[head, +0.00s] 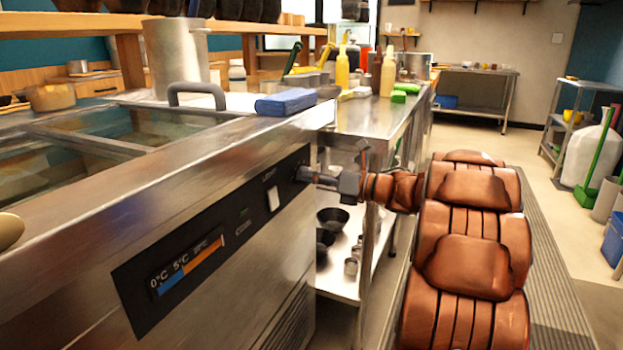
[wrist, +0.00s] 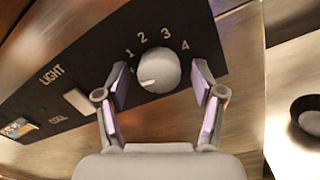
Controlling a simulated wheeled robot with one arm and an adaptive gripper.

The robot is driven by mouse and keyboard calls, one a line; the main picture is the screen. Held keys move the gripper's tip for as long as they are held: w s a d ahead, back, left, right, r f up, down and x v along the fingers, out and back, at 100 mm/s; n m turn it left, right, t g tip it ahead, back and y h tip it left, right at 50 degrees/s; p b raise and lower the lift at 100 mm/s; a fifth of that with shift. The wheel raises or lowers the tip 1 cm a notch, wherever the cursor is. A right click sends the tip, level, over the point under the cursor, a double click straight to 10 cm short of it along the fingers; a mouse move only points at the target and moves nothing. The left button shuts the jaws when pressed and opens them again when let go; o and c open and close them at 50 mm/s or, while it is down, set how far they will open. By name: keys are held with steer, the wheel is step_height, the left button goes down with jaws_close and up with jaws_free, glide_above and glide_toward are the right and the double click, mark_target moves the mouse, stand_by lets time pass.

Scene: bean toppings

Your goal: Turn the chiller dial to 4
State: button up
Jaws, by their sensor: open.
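The chiller dial (wrist: 160,70) is a round pale knob on the black control panel (wrist: 50,65). The numbers 1 to 4 are printed in an arc above it in the wrist view, with 4 at its upper right. A pale mark on the knob points left and slightly down, below the 1. My gripper (wrist: 160,78) is open, with one finger on each side of the dial. Gaps show between both fingers and the knob in the wrist view. In the head view my gripper (head: 308,177) is at the panel's far end and hides the dial.
A white light switch (head: 273,199) and a temperature display (head: 187,265) sit on the same panel. A steel shelf (head: 338,284) with dark bowls stands just beyond the chiller's corner.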

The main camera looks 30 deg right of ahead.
steer(key=c, duration=1.1)
steer(key=shift+c, duration=0.2)
steer(key=shift+r+m+t+h+p, duration=0.1)
steer(key=shift+m+t+h+p, duration=0.15)
steer(key=shift+m+p, duration=8)
steer(key=shift+r+m+t+h+p, duration=0.1)
steer(key=shift+m+t+h+p, duration=0.15)
steer(key=shift+m+p, duration=7.95)
steer(key=shift+f, duration=0.1)
